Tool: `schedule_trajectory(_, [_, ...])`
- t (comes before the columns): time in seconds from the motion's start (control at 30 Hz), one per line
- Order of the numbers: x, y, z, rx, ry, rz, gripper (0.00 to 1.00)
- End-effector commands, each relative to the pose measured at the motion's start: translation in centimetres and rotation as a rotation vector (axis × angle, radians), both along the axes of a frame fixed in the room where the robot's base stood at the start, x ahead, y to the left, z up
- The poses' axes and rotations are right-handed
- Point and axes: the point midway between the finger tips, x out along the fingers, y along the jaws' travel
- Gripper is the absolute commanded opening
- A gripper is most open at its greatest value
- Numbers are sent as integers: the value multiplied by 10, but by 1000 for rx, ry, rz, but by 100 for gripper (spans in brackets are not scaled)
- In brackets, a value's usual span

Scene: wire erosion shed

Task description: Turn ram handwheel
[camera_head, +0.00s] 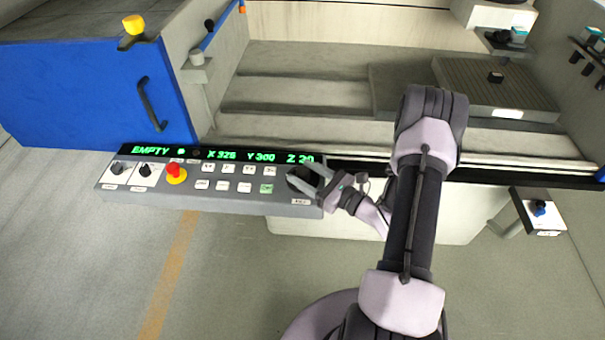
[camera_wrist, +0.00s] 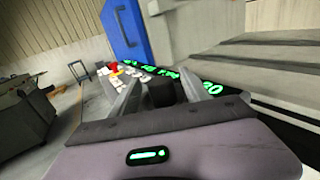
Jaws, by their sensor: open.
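The ram handwheel, a black round knob (camera_head: 299,184), sits at the right end of the grey control panel (camera_head: 232,207), above a small white label. My gripper (camera_head: 312,179) is at this knob, with its fingers spread and partly covering it in the head view. In the wrist view the dark knob (camera_wrist: 161,94) stands between the two open fingers of my gripper (camera_wrist: 166,93). I cannot tell whether either finger touches it. The panel display (camera_head: 215,154) shows green text reading EMPTY, X 326, Y 300 and a Z value partly hidden by my gripper.
The panel also carries a red emergency button (camera_head: 175,170), two black rotary switches (camera_head: 146,170) and several white keys. A blue cabinet door (camera_head: 90,90) stands behind it at left. The machine tank (camera_head: 300,95) lies behind. The floor at front left is clear.

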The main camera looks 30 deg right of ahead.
Motion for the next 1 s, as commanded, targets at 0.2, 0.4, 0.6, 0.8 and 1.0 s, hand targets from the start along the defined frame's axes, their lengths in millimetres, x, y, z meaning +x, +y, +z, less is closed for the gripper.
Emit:
schedule_trajectory(0.2, [8, 3, 0, -1, 0, -1, 55])
schedule_trajectory(0.4, [7, 3, 1, 0, 0, -1, 47])
schedule_trajectory(0.6, [7, 3, 0, 0, 0, 0, 8])
schedule_trajectory(0.8, [7, 3, 0, 0, 0, -4, 0])
schedule_trajectory(1.0, [7, 4, -2, 1, 2, -55, 0])
